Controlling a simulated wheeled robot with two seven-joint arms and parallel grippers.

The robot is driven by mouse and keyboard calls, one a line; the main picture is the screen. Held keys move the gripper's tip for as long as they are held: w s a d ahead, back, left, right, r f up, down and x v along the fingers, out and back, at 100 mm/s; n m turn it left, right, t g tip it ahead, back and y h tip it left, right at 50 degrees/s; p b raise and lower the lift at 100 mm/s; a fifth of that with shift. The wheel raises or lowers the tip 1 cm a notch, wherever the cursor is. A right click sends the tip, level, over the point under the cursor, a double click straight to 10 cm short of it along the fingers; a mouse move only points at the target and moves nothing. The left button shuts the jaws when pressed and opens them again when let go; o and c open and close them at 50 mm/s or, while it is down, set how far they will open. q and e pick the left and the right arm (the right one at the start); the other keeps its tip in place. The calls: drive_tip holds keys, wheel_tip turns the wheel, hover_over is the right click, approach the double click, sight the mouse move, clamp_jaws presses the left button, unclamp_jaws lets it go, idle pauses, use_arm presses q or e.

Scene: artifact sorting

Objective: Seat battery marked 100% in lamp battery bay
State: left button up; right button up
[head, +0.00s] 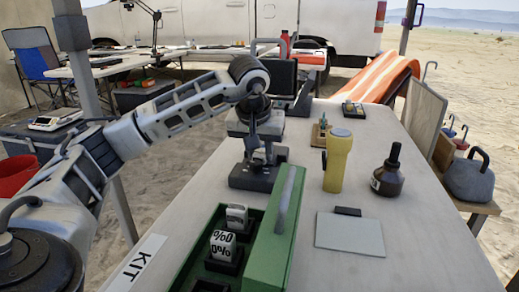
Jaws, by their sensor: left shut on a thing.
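My left gripper (254,150) points down over the dark grey device (250,178) at the middle of the table. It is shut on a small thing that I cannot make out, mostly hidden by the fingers. I cannot tell whether this is the battery marked 100%, or whether it touches the device. I cannot tell for sure whether the device is the lamp, and no battery bay shows clearly. A white battery (222,245) with "0%" readable on it stands in the green box (272,250). A lighter grey block (237,217) stands behind it, its marking unreadable. My right gripper is not in view.
A yellow flashlight (337,160) and a dark brown bottle (388,175) stand right of the device. A pale plate (350,234) lies in front of them. A dark panel (280,80) stands behind my left gripper. The table's right front is clear.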

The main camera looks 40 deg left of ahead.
sight(261, 152)
use_arm(q)
drive_tip(key=o, duration=1)
drive_tip(key=shift+f, duration=0.1)
drive_tip(key=shift+c, duration=0.2)
drive_tip(key=shift+f+b, duration=0.2)
drive_tip(key=shift+b, duration=0.4)
drive_tip(key=shift+p+v, duration=0.45)
drive_tip(key=shift+v, duration=0.4)
drive_tip(key=shift+w+p+v, duration=0.2)
drive_tip(key=shift+p+v, duration=0.3)
drive_tip(key=shift+v, duration=0.65)
drive_tip(key=shift+p+v, duration=0.5)
drive_tip(key=shift+v, duration=0.7)
drive_tip(key=p+v, duration=0.3)
drive_tip(key=v, duration=0.7)
drive_tip(key=shift+d, duration=0.15)
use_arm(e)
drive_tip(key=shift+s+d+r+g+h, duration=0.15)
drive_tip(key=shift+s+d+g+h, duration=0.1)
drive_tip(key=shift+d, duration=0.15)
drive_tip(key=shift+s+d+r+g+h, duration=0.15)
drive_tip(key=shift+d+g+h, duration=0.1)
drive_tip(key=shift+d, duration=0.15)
